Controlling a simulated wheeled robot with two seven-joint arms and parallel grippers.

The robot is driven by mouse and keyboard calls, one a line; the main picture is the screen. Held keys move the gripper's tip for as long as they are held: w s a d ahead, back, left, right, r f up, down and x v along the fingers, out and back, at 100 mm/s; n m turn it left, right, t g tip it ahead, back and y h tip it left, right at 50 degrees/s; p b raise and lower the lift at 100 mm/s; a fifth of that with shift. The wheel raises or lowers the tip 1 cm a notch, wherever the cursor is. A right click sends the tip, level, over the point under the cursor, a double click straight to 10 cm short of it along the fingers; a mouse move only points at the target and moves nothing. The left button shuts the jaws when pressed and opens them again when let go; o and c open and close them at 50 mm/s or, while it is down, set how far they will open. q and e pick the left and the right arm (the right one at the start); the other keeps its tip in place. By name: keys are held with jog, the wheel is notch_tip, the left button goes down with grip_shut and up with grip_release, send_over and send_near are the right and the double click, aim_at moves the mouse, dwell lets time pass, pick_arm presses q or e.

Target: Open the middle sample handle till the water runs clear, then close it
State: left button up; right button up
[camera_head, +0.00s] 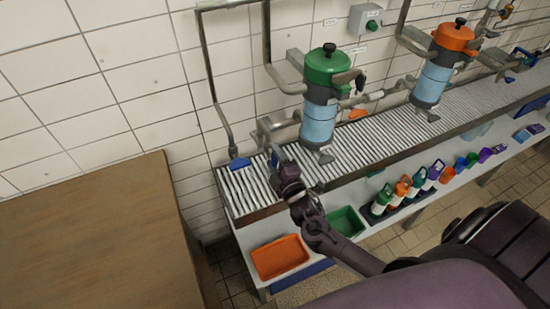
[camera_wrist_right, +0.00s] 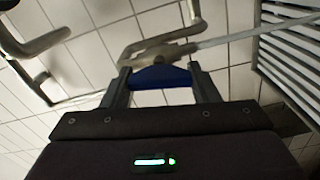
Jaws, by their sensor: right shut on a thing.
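My right gripper (camera_head: 277,160) reaches over the left end of the slatted drain. In the right wrist view its two fingers (camera_wrist_right: 163,85) are shut on a blue handle (camera_wrist_right: 160,77) on a metal tap fitting (camera_wrist_right: 165,52). In the head view this handle is mostly hidden by the gripper. A pale grey band (camera_wrist_right: 240,34) runs from the fitting toward the drain slats; it looks like a water stream, but I cannot be sure. Another blue handle (camera_head: 240,163) hangs on the bent pipe to the left, apart from the gripper. My left gripper is not in view.
A green-topped filter (camera_head: 327,70) and an orange-topped filter (camera_head: 455,37) stand over the slatted drain (camera_head: 350,150). An orange tray (camera_head: 280,257), a green tray (camera_head: 345,222) and several bottles (camera_head: 402,186) sit on the lower shelf. A wooden surface (camera_head: 90,240) fills the left.

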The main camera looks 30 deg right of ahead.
jog(key=shift+f+n, duration=0.1)
jog(key=shift+n, duration=1.1)
jog(key=o, duration=1)
jog(key=s, duration=0.2)
jog(key=s+b, duration=0.1)
jog(key=s, duration=0.5)
jog(key=shift+a, duration=0.25)
